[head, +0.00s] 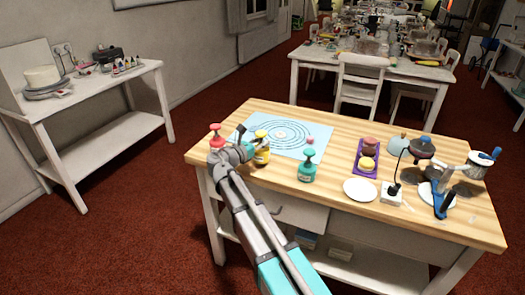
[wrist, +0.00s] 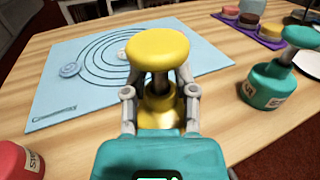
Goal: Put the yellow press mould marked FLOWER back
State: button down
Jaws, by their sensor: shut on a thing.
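The yellow press mould (head: 262,155) is upright near the front left corner of the pale blue mat. Its round yellow knob (wrist: 158,48) fills the middle of the wrist view. My gripper (head: 251,150) is shut on it, with one finger on each side below the knob in the wrist view (wrist: 160,100). The mould's lower part is mostly hidden behind my gripper in the wrist view, and the word on its label is not readable. I cannot tell whether its base touches the table.
A red mould (head: 216,137) stands left, a teal mould (head: 308,168) right. The pale blue mat (head: 285,125) with rings lies behind, with small discs on it. A purple tray (head: 362,173), white plate (head: 360,190) and coffee equipment are further right. Bare wood lies between yellow and teal moulds.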

jog(key=shift+f+b, duration=0.75)
jog(key=shift+f, duration=0.3)
jog(key=shift+f, duration=0.2)
jog(key=shift+c, duration=2)
grip_release()
jog(key=shift+r, duration=0.25)
jog(key=v, duration=1.2)
